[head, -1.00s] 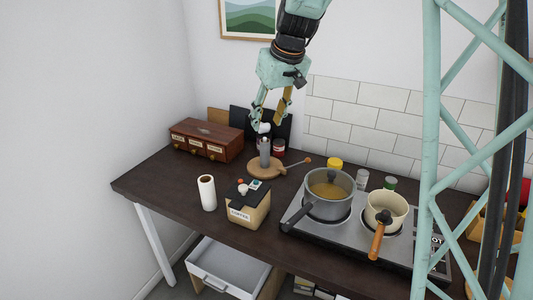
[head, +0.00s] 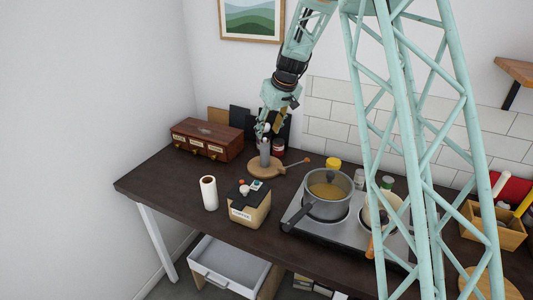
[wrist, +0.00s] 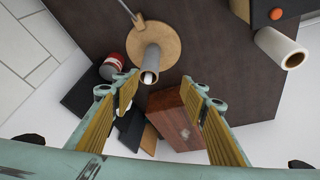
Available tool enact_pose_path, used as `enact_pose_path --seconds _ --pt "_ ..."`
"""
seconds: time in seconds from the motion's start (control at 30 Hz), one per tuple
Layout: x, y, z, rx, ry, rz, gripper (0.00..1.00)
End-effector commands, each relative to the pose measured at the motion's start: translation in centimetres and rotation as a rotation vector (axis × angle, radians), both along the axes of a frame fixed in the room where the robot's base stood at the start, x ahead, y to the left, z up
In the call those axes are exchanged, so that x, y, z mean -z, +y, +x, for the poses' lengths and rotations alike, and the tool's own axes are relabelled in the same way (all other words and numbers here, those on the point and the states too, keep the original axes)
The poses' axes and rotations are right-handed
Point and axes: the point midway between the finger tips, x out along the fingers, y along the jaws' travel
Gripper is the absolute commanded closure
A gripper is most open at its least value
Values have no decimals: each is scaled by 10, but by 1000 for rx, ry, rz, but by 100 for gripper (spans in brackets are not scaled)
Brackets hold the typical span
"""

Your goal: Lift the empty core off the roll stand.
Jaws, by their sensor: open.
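The roll stand has a round wooden base (head: 257,172) with a thin side arm. The empty core (head: 265,152), a grey tube, stands upright on it. In the wrist view the core (wrist: 153,58) points toward me, with a white tip inside its opening. My gripper (head: 266,132) is just above the core's top, pointing down. In the wrist view its two fingers (wrist: 163,92) are spread apart with nothing between them. The core's top lies ahead of the fingertips, toward the upper part of that view. The fingers partly hide the area behind the core in the head view.
A full white paper roll (head: 209,193) and a coffee box (head: 249,205) stand in front. A red-labelled can (head: 278,147) is close behind the core. A wooden drawer box (head: 207,140) is to the left. A pot (head: 325,195) sits on the stove at right.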

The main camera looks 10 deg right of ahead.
Motion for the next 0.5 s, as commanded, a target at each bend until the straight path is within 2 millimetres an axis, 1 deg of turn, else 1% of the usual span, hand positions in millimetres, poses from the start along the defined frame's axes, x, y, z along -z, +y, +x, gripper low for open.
enact_pose_path --seconds 0.03,0.1,0.23,0.33,0.5 --pt "7 -1 7 -2 1 0 60" --pt "16 -3 15 -7 -1 -2 60" --pt "30 -5 27 -13 -3 -4 60" --pt "36 -6 32 -16 -4 -4 60" --pt "41 -7 36 -19 -5 -5 60"
